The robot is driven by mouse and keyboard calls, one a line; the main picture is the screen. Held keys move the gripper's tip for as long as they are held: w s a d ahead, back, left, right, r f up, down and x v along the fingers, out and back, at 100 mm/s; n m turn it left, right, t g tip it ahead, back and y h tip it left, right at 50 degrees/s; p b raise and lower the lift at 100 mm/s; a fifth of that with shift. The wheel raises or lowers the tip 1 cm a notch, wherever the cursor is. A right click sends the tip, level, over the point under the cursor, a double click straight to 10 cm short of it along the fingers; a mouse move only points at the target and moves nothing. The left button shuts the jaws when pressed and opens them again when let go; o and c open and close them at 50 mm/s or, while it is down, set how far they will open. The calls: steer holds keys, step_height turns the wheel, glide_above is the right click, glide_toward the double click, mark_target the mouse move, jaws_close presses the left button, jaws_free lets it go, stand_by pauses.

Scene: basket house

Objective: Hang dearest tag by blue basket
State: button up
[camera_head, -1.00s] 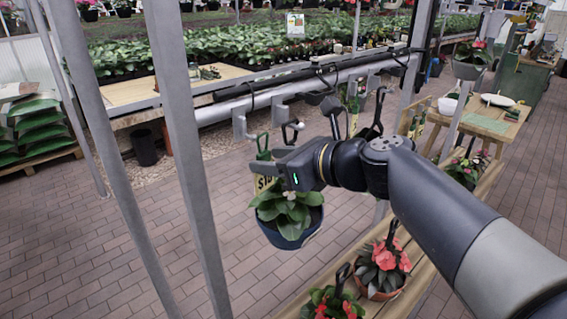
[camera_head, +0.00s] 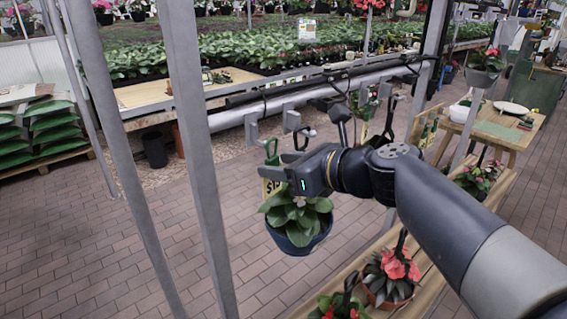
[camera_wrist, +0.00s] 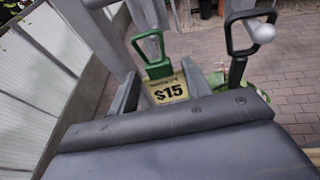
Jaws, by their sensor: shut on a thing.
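A yellow tag (camera_wrist: 168,89) marked $15 with a green hook loop is between my fingers in the wrist view. My gripper (camera_head: 284,172) is shut on this tag, which also shows in the head view (camera_head: 272,186).
A grey rail (camera_head: 290,103) with several pegs runs behind my gripper. Grey posts (camera_head: 200,160) stand to the left. Red-flowered pots (camera_head: 390,278) sit on a wooden shelf below my arm. Another yellow tag (camera_head: 364,130) hangs farther along. Open brick floor lies left.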

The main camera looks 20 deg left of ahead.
mark_target(277, 162)
steer(key=shift+a, duration=0.1)
steer(key=shift+w+a+p, duration=0.2)
steer(key=shift+w+a, duration=0.1)
steer(key=shift+a, duration=0.25)
steer(key=shift+w+a+p, duration=0.15)
steer(key=shift+w+a, duration=0.1)
steer(key=shift+a, duration=0.25)
steer(key=shift+a, duration=0.1)
steer(key=shift+w+a, duration=0.2)
steer(key=shift+a, duration=0.1)
steer(key=shift+p, duration=0.4)
steer(key=shift+f, duration=0.25)
steer(key=shift+w+a+f+b, duration=0.1)
steer(key=shift+f+b, duration=0.2)
steer(key=shift+b, duration=0.05)
